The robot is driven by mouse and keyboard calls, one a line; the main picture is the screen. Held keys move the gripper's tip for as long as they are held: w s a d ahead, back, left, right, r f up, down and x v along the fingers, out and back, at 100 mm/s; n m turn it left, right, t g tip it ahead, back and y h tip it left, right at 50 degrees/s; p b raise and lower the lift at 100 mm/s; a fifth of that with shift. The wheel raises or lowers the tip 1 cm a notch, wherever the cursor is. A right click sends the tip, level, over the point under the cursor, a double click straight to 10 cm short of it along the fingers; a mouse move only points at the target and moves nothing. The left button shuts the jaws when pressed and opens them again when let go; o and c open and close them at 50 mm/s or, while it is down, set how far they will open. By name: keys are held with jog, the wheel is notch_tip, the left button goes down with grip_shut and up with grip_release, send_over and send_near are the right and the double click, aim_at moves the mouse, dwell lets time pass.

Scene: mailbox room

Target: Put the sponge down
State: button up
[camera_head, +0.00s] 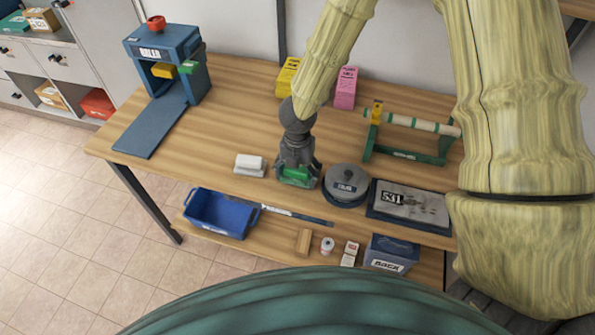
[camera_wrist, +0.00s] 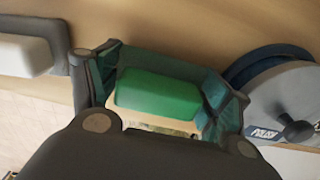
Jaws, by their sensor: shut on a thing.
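The sponge (camera_head: 296,174) is a green block with a pale yellowish lower side. It also shows in the wrist view (camera_wrist: 158,95), between the fingers. My gripper (camera_head: 298,172) points down near the front edge of the wooden table and is shut on the sponge. A dark green, tray-like surround (camera_wrist: 130,57) encloses the sponge at the table top. I cannot tell whether the sponge touches its bottom. My fingers and palm hide part of the sponge.
A white block on a grey base (camera_head: 250,165) stands left of my gripper. A round grey tin (camera_head: 345,186) labelled POLISH in the wrist view stands close on the right. Beyond it lies a dark plate marked 531 (camera_head: 408,204). The table between the blue sealer (camera_head: 168,65) and white block is clear.

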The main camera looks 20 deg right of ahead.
jog(key=shift+f, duration=0.3)
jog(key=o, duration=1.3)
notch_tip(320, 180, up, 12)
jog(key=shift+s+r+b, duration=0.1)
jog(key=shift+r+b, duration=0.1)
jog(key=shift+b, duration=0.35)
